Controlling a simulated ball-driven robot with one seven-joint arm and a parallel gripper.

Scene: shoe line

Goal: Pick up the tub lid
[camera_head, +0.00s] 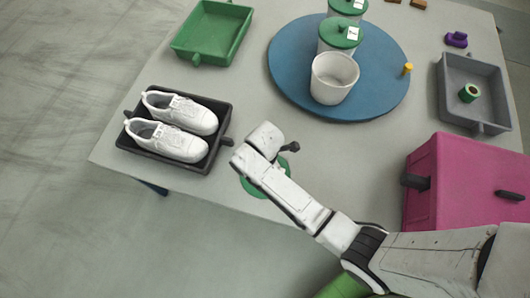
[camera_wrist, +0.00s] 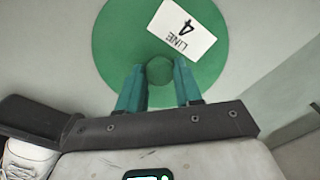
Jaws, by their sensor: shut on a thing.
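The tub lid (camera_wrist: 112,50) is a green disc with a round knob and a white label reading "LINE 4". In the wrist view my gripper (camera_wrist: 159,88) has its two green fingers shut on the lid's knob (camera_wrist: 159,71). In the head view the lid (camera_head: 250,188) shows only in part near the table's front edge, behind my arm, which hides my fingers. I cannot tell whether the lid touches the table. An open white tub (camera_head: 333,82) stands on the blue round board.
A black tray (camera_head: 222,138) with white shoes (camera_head: 168,140) is left of my arm. The blue board (camera_head: 290,62) also bears green-lidded tubs (camera_head: 340,34). A green tray (camera_head: 211,32), a grey tray (camera_head: 474,92) and a magenta box (camera_head: 462,170) stand around. The table's middle is clear.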

